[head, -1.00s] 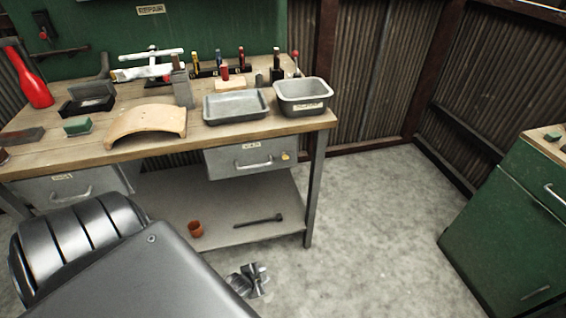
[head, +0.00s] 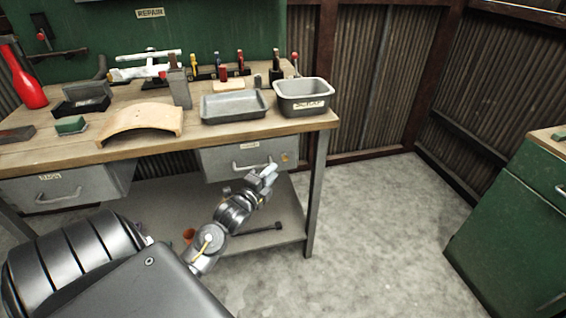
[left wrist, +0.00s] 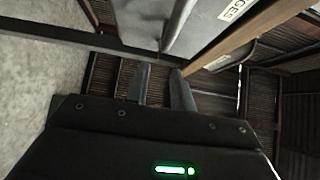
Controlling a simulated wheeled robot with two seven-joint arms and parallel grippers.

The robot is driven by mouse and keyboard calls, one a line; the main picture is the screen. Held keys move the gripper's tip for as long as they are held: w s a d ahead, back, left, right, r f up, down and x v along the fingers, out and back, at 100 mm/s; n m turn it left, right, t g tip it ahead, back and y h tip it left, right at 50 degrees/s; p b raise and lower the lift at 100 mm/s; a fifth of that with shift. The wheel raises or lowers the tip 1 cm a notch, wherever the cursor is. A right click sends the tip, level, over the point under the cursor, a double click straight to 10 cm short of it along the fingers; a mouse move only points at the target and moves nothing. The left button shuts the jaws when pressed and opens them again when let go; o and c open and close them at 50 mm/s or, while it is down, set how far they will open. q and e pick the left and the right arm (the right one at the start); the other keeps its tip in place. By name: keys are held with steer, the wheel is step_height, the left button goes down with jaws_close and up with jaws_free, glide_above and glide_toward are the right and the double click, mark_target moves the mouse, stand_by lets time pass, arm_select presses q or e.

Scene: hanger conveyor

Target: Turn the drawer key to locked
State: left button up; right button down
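A small brass-yellow key (head: 285,157) sits at the right end of the front of the right drawer (head: 222,160), under the workbench top. Its exact angle is too small to tell. The drawer appears shut and has a bar handle and a paper label. My left gripper (head: 266,174) is just below and left of the key, in front of the drawer, apart from the key. In the left wrist view its two fingers (left wrist: 161,88) stand apart with nothing between them. A grey drawer front (left wrist: 205,25) with a label shows beyond them; the key cannot be made out there. My right gripper is out of view.
The workbench top (head: 100,150) holds a grey tray (head: 234,107), a labelled metal bin (head: 303,97), a curved wooden piece and several tools. A lower shelf (head: 285,212) holds a dark tool and an orange cup. A green cabinet (head: 520,220) stands right, with open floor between.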

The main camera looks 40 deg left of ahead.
mark_target(285, 158)
arm_select(q)
steer(key=w+a, duration=0.1)
steer(key=w, duration=0.6)
steer(key=shift+w+a, duration=0.15)
steer(key=shift+c, duration=0.3)
jaws_close()
